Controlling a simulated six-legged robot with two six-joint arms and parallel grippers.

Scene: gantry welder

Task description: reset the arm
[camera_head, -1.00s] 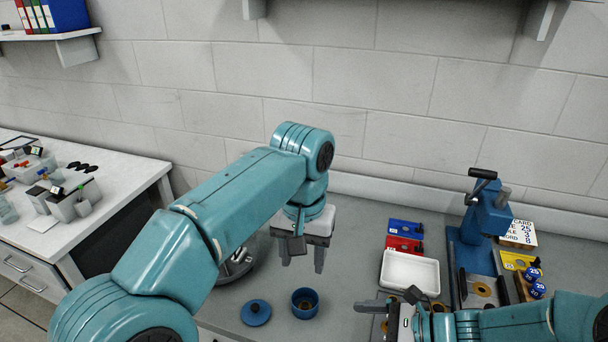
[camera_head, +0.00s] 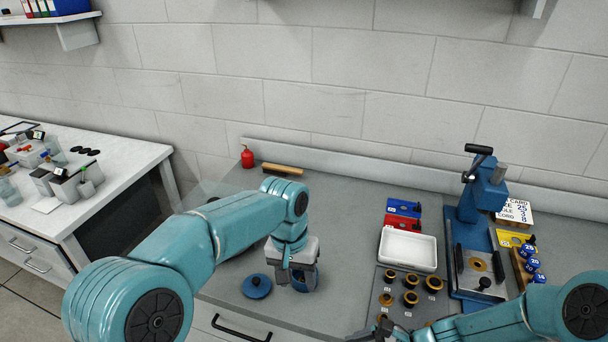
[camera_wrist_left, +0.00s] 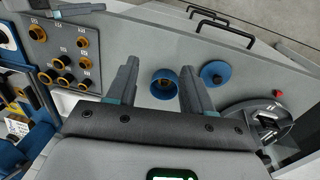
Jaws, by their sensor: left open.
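My left arm comes in from the left, and its open, empty left gripper (camera_head: 303,280) points down at the blue pot (camera_head: 301,287). In the left wrist view the blue pot (camera_wrist_left: 164,88) shows between the two spread fingers of the gripper (camera_wrist_left: 158,66); whether they touch it I cannot tell. The round blue lid (camera_head: 256,286) lies flat on the bench beside the pot. My right gripper (camera_head: 384,330) is at the bottom edge of the head view, partly cut off, beside the plate with brass-coloured rings; its jaws cannot be made out.
A blue hand press (camera_head: 473,225) stands at the right, with a white tray (camera_head: 408,250) and a ring plate (camera_head: 394,299) beside it. Blue knobs (camera_head: 532,264) sit further right. The middle of the bench is clear.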

